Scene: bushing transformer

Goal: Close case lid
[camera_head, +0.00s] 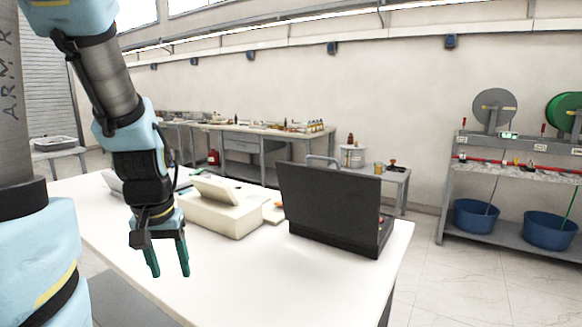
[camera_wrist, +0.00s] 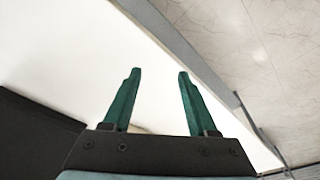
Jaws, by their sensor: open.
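The black case (camera_head: 343,242) stands on the right part of the white table. Its lid (camera_head: 330,205) is raised upright, with its broad dark face toward the head camera, so most of the case's inside is hidden. My gripper (camera_head: 171,275) is open and empty, pointing down over the front left of the table, well to the left of the case. In the wrist view the two green fingers of my gripper (camera_wrist: 158,72) are spread apart with nothing between them. A dark surface (camera_wrist: 30,135) shows at the left there; I cannot tell what it is.
A cream box-shaped device (camera_head: 222,216) sits on the table between my gripper and the case. The table's front surface (camera_head: 270,280) is clear. Behind are a workbench (camera_head: 250,134) and a grey cart (camera_head: 395,175); a shelf with blue tubs (camera_head: 476,216) stands at right.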

